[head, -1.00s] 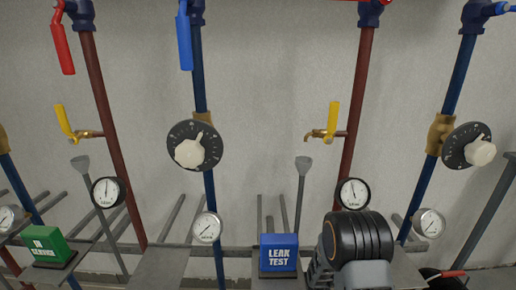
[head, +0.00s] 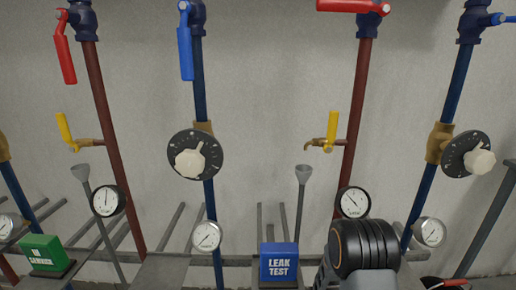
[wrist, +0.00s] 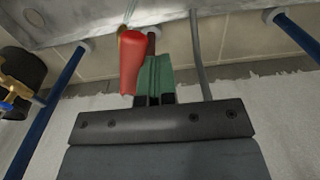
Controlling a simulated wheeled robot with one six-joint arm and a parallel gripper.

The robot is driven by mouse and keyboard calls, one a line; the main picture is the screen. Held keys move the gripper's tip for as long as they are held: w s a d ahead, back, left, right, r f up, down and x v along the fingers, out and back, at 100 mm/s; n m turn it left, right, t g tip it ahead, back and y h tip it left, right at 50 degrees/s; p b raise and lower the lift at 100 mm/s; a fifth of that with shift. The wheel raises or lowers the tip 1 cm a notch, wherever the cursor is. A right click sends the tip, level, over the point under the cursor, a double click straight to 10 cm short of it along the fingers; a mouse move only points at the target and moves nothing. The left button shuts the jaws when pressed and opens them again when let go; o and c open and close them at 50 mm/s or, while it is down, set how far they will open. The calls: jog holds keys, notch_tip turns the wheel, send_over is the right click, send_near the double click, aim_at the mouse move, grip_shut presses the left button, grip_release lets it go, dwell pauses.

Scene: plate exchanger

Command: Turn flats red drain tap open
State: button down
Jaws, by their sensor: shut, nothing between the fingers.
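Two small brass drain taps with yellow levers show in the head view, one on the left red pipe (head: 112,150) and one on the right red pipe (head: 357,120). The left yellow lever (head: 65,127) and the right yellow lever (head: 333,125) both stand roughly upright. I cannot tell from any label which is the flats tap. My gripper (wrist: 155,75) has green fingers, shut and empty in the wrist view. A red handle (wrist: 131,62) is just left of the fingers there; I cannot tell whether they touch. The head view does not show my gripper.
A red lever (head: 350,6) lies sideways at the top right; another red lever (head: 65,60) hangs down at the left. Blue pipes carry round black dials (head: 195,155). Gauges (head: 353,199), grey funnels (head: 303,172), a blue LEAK TEST box (head: 279,262) and a green box (head: 43,252) stand lower.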

jog(key=shift+s+d, duration=0.55)
jog(key=shift+s, duration=0.05)
jog(key=shift+d, duration=0.2)
jog(key=shift+s+d, duration=0.35)
jog(key=shift+d, duration=0.2)
jog(key=shift+a, duration=0.8)
jog(key=shift+w+r, duration=0.1)
notch_tip(320, 180, up, 7)
jog(key=p, duration=0.6)
